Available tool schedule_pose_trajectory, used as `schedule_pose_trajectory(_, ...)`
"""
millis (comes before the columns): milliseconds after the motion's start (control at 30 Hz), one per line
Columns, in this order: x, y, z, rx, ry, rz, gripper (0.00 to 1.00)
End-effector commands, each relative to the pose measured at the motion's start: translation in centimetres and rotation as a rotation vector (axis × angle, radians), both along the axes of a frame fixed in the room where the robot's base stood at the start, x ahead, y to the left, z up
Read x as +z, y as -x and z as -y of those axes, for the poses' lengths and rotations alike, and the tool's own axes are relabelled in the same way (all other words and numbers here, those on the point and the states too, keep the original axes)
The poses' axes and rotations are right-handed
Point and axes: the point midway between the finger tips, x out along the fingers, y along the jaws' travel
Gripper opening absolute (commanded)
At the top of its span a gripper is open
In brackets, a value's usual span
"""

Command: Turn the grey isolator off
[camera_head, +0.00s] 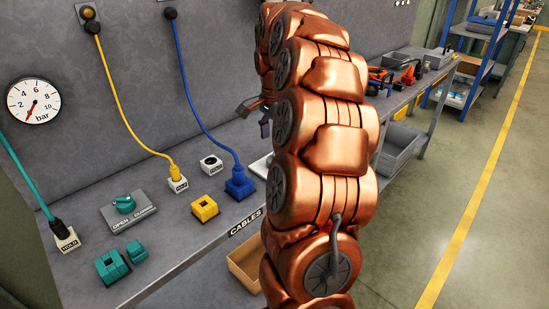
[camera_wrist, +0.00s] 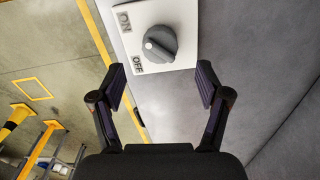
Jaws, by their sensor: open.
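The grey isolator knob (camera_wrist: 160,45) sits on a white plate (camera_wrist: 184,62) at the top of the wrist view. The plate has an ON label (camera_wrist: 125,20) and an OFF label (camera_wrist: 138,66). The white dot on the knob faces the labelled side, roughly between the two labels; I cannot tell exactly which it marks. My gripper (camera_wrist: 160,80) is open and empty, its fingers apart on either side below the knob and not touching it. In the head view my gripper (camera_head: 254,115) shows partly at the left of my arm, which hides much of the bench there.
On the bench stand a blue plug (camera_head: 240,187), a yellow plug (camera_head: 178,180), a yellow block (camera_head: 205,208), teal blocks (camera_head: 112,266) and a plate with a teal lever (camera_head: 125,204). Yellow and blue cables hang from the wall. A grey bin (camera_head: 398,153) stands further right. Floor at right is clear.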

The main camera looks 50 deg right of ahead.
Motion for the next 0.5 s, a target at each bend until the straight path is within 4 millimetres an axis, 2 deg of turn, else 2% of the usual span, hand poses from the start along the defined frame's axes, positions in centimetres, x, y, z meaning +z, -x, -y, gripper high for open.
schedule_pose_trajectory(400,-5.0,0.1,-0.2,0.004,-0.003,-0.004,0.76)
schedule_pose_trajectory(500,-5.7,0.0,-0.1,0.003,0.0,-0.001,0.76)
